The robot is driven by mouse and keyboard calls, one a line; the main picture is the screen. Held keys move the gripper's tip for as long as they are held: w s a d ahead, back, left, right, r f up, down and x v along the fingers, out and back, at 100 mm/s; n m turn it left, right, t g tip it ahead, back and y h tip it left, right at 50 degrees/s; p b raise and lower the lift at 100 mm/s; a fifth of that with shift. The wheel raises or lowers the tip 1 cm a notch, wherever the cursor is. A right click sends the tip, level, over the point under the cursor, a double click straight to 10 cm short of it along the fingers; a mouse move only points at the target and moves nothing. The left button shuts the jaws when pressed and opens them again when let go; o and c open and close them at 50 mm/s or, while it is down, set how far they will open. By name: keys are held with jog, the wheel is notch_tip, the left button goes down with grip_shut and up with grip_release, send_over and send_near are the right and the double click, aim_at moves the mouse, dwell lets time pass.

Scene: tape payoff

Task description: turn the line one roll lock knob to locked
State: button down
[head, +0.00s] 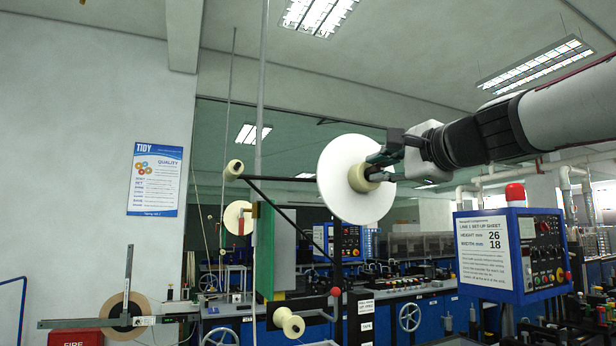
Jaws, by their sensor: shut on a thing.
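A large white round disc (335,190) hangs on the payoff stand in the middle of the head view. A cream lock knob (357,178) stands out from its centre. My gripper (378,170) reaches in from the right at the disc's centre and is shut on the knob. Its dark fingers cover part of the knob. I cannot read any locked or unlocked mark, so the knob's setting does not show.
A dark stand arm (290,179) runs behind the disc. A cream roller (290,322) sits below. Machines fill the background.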

jog(key=c, duration=1.5)
grip_release()
jog(key=v, duration=1.2)
jog(key=shift+r, duration=0.1)
